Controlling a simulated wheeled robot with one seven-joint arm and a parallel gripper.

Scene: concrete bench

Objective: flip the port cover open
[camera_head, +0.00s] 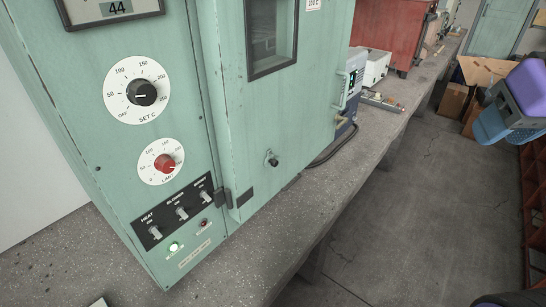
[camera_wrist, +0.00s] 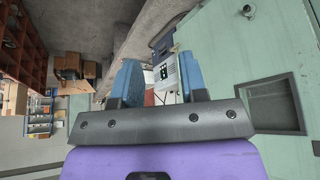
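A small metal port cover (camera_head: 271,158) with a dark round knob sits low on the green oven's door panel in the head view. It appears to hang closed, though it is too small to tell for sure. A small round fitting (camera_wrist: 247,10), which looks like the same part, shows at the top of the wrist view. My gripper (camera_wrist: 160,82), purple with blue fingers, is open and empty. It also shows at the upper right of the head view (camera_head: 490,128), over the aisle and well apart from the cover.
The green oven (camera_head: 90,190) carries dials and switches on its front. Behind it on the concrete bench (camera_head: 262,258) stand a grey-blue instrument (camera_head: 352,80), a white box (camera_head: 374,66) and a red cabinet (camera_head: 392,32). Cardboard boxes (camera_head: 453,102) and a shelf (camera_head: 536,200) line the aisle.

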